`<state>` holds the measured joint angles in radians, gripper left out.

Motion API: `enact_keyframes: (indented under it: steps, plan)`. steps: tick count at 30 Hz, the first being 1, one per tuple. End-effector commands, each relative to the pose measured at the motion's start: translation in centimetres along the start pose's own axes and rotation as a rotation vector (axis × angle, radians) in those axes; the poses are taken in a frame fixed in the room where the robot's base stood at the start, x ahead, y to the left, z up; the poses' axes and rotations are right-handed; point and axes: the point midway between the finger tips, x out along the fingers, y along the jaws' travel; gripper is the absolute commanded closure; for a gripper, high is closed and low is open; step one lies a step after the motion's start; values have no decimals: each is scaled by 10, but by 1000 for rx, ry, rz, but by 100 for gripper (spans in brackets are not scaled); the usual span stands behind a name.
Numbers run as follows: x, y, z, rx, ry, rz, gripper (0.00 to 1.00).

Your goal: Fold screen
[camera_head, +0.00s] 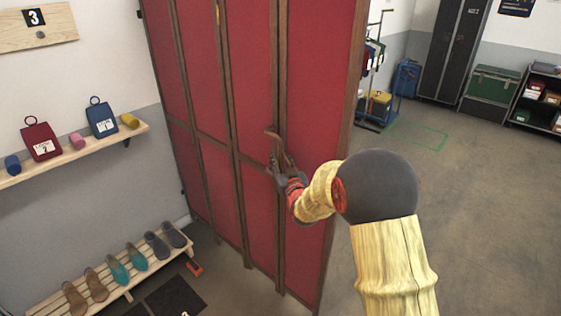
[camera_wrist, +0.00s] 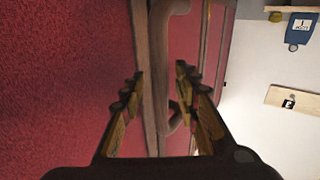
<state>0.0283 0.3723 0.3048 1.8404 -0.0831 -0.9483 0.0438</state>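The folding screen (camera_head: 255,60) has several tall red panels in brown wooden frames. It stands upright beside the left wall, its panels opened out at slight angles. A curved brown handle (camera_head: 271,133) sticks out from a frame post at mid height. My gripper (camera_head: 279,165) is at this handle, just at its lower part. In the wrist view my gripper (camera_wrist: 160,72) has its fingers apart, with the curved handle (camera_wrist: 178,8) and a frame post between and behind them. I cannot tell whether a finger touches the handle.
On the left, a wall shelf (camera_head: 75,158) holds tags and small rolls, and a low slatted rack (camera_head: 110,272) holds several shoes. A clothes rail (camera_head: 375,70), dark lockers (camera_head: 452,50) and a green trunk (camera_head: 491,88) stand at the back. The floor (camera_head: 480,200) on the right is clear.

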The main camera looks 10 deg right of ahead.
Motion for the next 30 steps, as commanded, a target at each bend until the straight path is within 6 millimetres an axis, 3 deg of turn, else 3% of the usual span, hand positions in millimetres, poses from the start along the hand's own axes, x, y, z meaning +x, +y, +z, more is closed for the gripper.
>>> enact_keyframes:
  steps: [5, 21, 30]
  plan:
    - [0, 0, 0, 0, 0, 0, 70]
    - [0, 0, 0, 0, 0, 0, 100]
    - [0, 0, 0, 0, 0, 0, 100]
